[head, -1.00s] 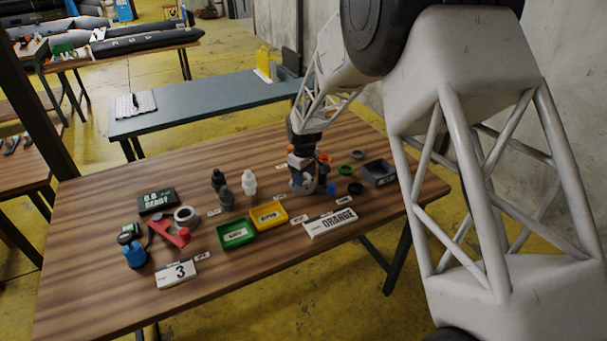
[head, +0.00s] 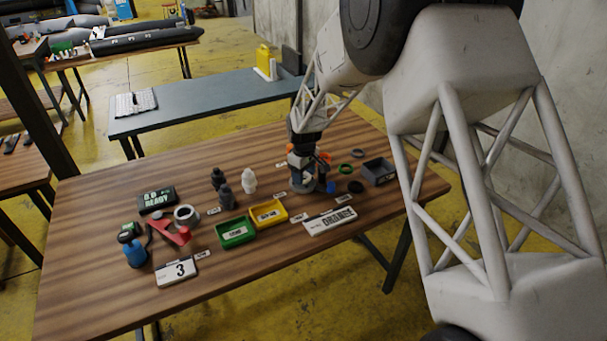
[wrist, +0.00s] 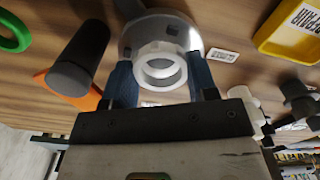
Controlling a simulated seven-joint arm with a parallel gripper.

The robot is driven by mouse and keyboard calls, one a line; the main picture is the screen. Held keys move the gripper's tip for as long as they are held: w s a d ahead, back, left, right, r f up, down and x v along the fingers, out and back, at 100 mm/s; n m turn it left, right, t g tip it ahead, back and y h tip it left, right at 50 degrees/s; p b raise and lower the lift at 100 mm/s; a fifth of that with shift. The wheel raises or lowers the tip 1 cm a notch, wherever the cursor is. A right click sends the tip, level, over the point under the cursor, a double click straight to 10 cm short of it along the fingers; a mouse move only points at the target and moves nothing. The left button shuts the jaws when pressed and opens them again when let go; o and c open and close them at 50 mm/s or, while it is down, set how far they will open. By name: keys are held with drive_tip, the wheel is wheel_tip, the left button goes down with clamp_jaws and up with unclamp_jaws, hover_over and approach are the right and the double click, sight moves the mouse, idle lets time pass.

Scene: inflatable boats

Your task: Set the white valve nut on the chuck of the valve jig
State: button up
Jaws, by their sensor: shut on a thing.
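The white valve nut (wrist: 160,68) is a short ring. It sits between the two blue fingertips of my gripper (wrist: 162,80), which is shut on it. Right behind it in the wrist view is a round grey metal piece (wrist: 187,35), which looks like the jig's chuck. The nut lines up with its middle; I cannot tell whether they touch. In the head view my gripper (head: 305,170) is over the grey round base of the jig (head: 303,188), right of the yellow tray. The nut is too small or hidden to make out there.
A dark cylinder with an orange part (wrist: 80,60) stands close beside the left finger in the wrist view. The yellow tray (head: 283,216), green tray (head: 250,239), dark grey bin (head: 393,171) and white bottle (head: 249,181) stand around.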

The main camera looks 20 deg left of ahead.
drive_tip(key=shift+f, duration=0.45)
idle(1.1)
drive_tip(key=o, duration=1.3)
drive_tip(key=shift+s+f, duration=0.1)
drive_tip(key=shift+c, duration=0.2)
drive_tip(key=shift+w+r, duration=0.2)
drive_tip(key=shift+r, duration=0.1)
drive_tip(key=shift+c, duration=0.5)
drive_tip(key=shift+r, duration=0.6)
drive_tip(key=shift+o, duration=0.7)
drive_tip(key=shift+r, duration=0.8)
drive_tip(key=shift+s+r, duration=0.1)
drive_tip(key=shift+r, duration=2.4)
